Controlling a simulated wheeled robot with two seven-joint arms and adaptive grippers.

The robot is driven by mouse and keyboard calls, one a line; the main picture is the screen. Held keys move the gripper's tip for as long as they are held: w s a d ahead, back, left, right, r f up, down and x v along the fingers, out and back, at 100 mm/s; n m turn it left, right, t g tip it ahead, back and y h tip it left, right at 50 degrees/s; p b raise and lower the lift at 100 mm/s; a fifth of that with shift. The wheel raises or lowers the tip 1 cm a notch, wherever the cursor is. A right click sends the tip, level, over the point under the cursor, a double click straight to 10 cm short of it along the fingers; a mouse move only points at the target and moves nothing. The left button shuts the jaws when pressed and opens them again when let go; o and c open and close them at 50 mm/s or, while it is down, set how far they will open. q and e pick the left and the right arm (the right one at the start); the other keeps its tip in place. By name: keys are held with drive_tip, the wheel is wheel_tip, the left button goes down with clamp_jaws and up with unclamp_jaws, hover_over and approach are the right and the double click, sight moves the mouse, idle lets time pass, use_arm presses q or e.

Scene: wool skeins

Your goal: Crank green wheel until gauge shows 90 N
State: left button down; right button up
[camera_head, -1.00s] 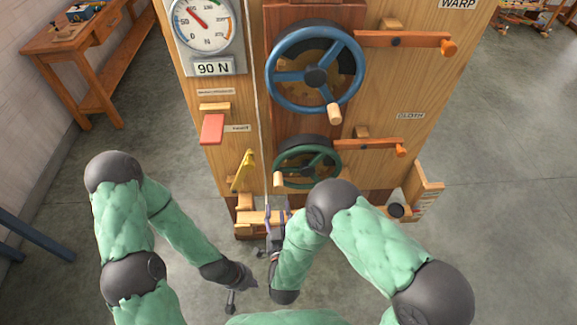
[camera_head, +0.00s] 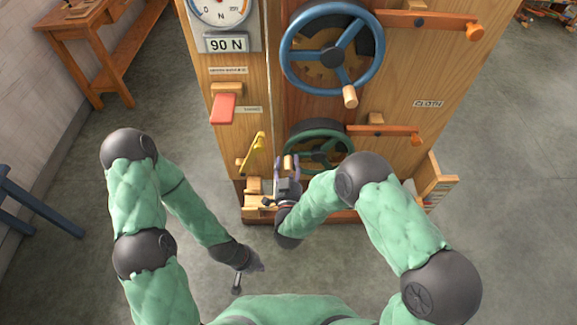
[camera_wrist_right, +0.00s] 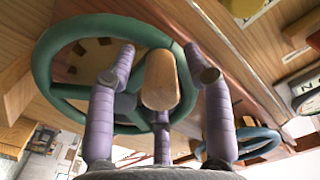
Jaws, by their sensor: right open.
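The green wheel (camera_head: 320,133) is low on the wooden machine front, with its pale wooden handle (camera_head: 288,162) at the left of its rim. My right gripper (camera_head: 286,176) is at this handle. In the right wrist view its open purple fingers (camera_wrist_right: 160,62) stand on either side of the handle (camera_wrist_right: 161,85), with gaps visible; the green wheel rim (camera_wrist_right: 43,62) is behind. The gauge (camera_head: 220,10) is cut off at the top, so its reading is unclear. A "90 N" plate (camera_head: 227,42) is under it. My left gripper (camera_head: 240,272) hangs low, away from the machine; its jaws are unclear.
A larger blue wheel (camera_head: 290,45) with a wooden handle is above the green one. Orange-tipped wooden levers (camera_head: 385,131) stick out to the right. A red paddle (camera_head: 223,109) and a yellow lever (camera_head: 254,152) are at the left. Open floor lies on both sides.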

drive_tip(key=shift+w, duration=0.1)
clamp_jaws()
drive_tip(key=shift+r+m, duration=0.7)
drive_tip(key=shift+w, duration=0.1)
unclamp_jaws()
drive_tip(key=s, duration=1.2)
